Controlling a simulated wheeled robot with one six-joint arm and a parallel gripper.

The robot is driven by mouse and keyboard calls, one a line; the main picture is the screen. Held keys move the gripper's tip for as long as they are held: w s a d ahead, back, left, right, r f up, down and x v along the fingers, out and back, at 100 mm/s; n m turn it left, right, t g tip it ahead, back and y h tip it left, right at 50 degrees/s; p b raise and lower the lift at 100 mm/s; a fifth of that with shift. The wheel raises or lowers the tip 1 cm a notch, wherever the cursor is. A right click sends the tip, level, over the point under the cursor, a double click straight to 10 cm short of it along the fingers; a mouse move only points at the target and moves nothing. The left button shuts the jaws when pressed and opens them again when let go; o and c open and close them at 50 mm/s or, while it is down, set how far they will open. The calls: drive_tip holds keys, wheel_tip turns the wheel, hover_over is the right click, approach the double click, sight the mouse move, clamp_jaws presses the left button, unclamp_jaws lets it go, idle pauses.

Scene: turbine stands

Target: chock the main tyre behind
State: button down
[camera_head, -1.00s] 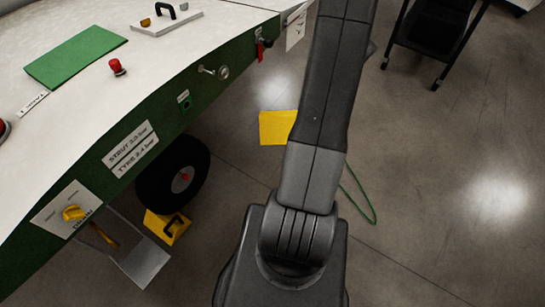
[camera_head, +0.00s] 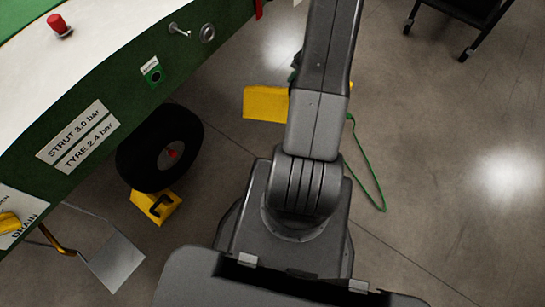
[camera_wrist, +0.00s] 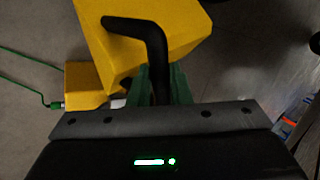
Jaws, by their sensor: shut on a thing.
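My gripper (camera_wrist: 161,88) is shut on the black handle (camera_wrist: 150,48) of a yellow chock (camera_wrist: 125,35), its green fingers on either side. In the head view the held chock (camera_head: 262,103) shows left of my arm, which hides the gripper and the rest of it. The black main tyre (camera_head: 160,150), with a grey hub and red centre, stands left of the chock under the green-sided body. A second yellow chock (camera_head: 157,207) with a black handle sits against the tyre's lower side in the picture.
A yellow box with a green cord (camera_wrist: 85,84) is beside the held chock in the wrist view; the cord (camera_head: 372,180) lies right of my arm. A grey plate (camera_head: 115,262) is below left of the tyre. A dark trolley (camera_head: 465,25) stands upper right. Floor between is clear.

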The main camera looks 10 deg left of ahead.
sight(279, 118)
drive_tip(key=s+a+f+b, duration=0.1)
drive_tip(key=f+b, duration=0.2)
drive_tip(key=f, duration=0.3)
drive_tip(key=s+a+f+m+b, duration=0.1)
drive_tip(key=s+a+f+b, duration=0.1)
drive_tip(key=f, duration=0.4)
drive_tip(key=s+a+f+m+t+b, duration=0.1)
drive_tip(key=f+b, duration=0.3)
drive_tip(key=f, duration=0.2)
drive_tip(key=shift+s+a+f, duration=0.15)
drive_tip(key=shift+s+f, duration=0.05)
drive_tip(key=shift+s, duration=0.1)
drive_tip(key=s+a+f+m+t+b, duration=0.1)
drive_tip(key=s+f+b, duration=0.3)
drive_tip(key=f, duration=0.5)
drive_tip(key=s+f+m+b, duration=0.1)
drive_tip(key=s+f+b, duration=0.1)
drive_tip(key=f+b, duration=0.55)
drive_tip(key=w+a+f, duration=0.3)
drive_tip(key=a+f, duration=0.3)
drive_tip(key=a, duration=0.1)
drive_tip(key=w+a+f, duration=0.3)
drive_tip(key=a+f, duration=0.3)
drive_tip(key=a, duration=0.2)
drive_tip(key=w+a+b, duration=0.4)
drive_tip(key=w+a, duration=0.1)
drive_tip(key=a, duration=0.8)
drive_tip(key=shift+f+y, duration=0.25)
drive_tip(key=shift+y, duration=0.15)
